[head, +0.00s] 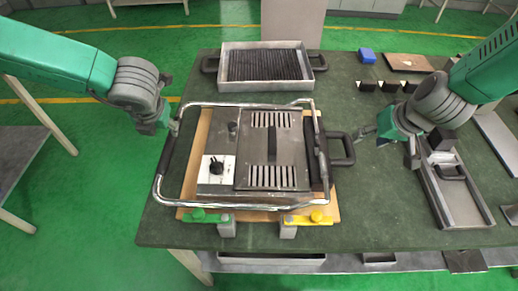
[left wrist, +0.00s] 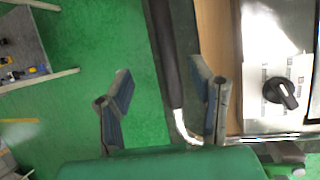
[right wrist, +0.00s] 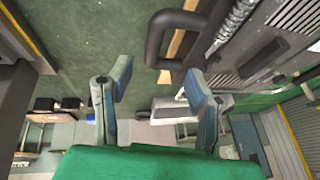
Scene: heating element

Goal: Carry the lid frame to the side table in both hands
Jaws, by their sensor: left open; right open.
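The lid frame (head: 235,104) is a bent silver tube with dark grips on its left and right sides. It lies around a grey slotted heating unit (head: 270,150) on the work table. My left gripper (head: 171,127) is open at the frame's left side. In the left wrist view the dark left grip (left wrist: 166,50) runs between the open fingers in the picture; contact cannot be told. My right gripper (head: 382,142) is open and empty, right of the black side handle (head: 346,150). That handle shows beyond the fingertips in the right wrist view (right wrist: 155,38).
A grey-topped table (head: 22,150) stands at the far left across green floor; I cannot tell if it is the side table. A black-ribbed tray (head: 265,66) sits behind the unit. Green (head: 205,216) and yellow (head: 308,219) clamps are in front. A metal tray (head: 462,195) lies right.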

